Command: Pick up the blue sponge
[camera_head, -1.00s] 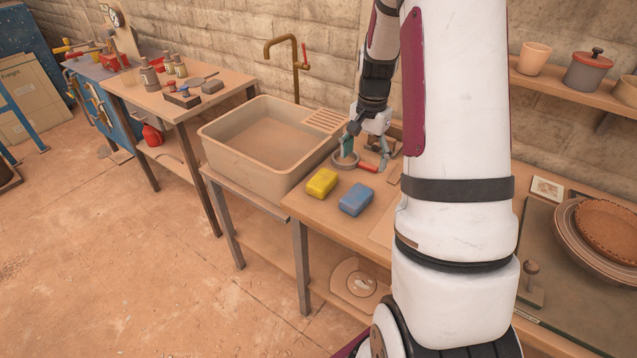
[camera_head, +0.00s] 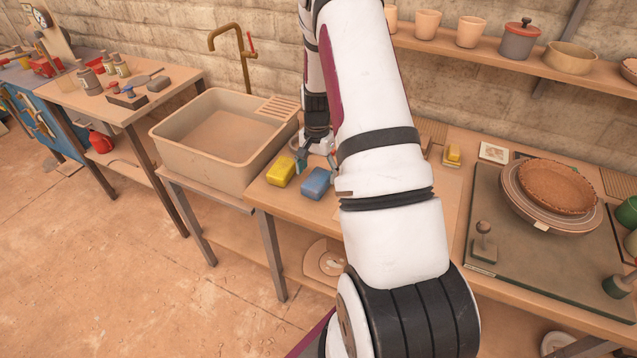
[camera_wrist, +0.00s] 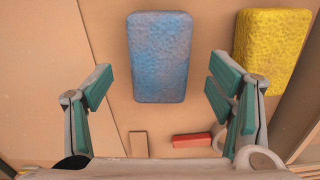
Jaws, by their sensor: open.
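The blue sponge (camera_head: 317,183) lies flat on the wooden bench right of the sink, beside the yellow sponge (camera_head: 281,172). In the wrist view the blue sponge (camera_wrist: 159,56) sits at upper middle, ahead of the space between my fingers. The yellow sponge (camera_wrist: 270,50) is to its right, with a gap between them. My gripper (camera_wrist: 159,88) is open and empty, with green pads on both fingers. In the head view my gripper (camera_head: 314,162) is just behind the sponges and partly hidden by my arm. I cannot tell its exact height above the bench.
The sink (camera_head: 222,135) with a brass tap stands left of the sponges. A red-ended tool (camera_wrist: 192,140) and a small wooden block (camera_wrist: 138,145) lie near my gripper. A pie dish (camera_head: 556,186) stands to the right. Pots line the shelf (camera_head: 505,61) above.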

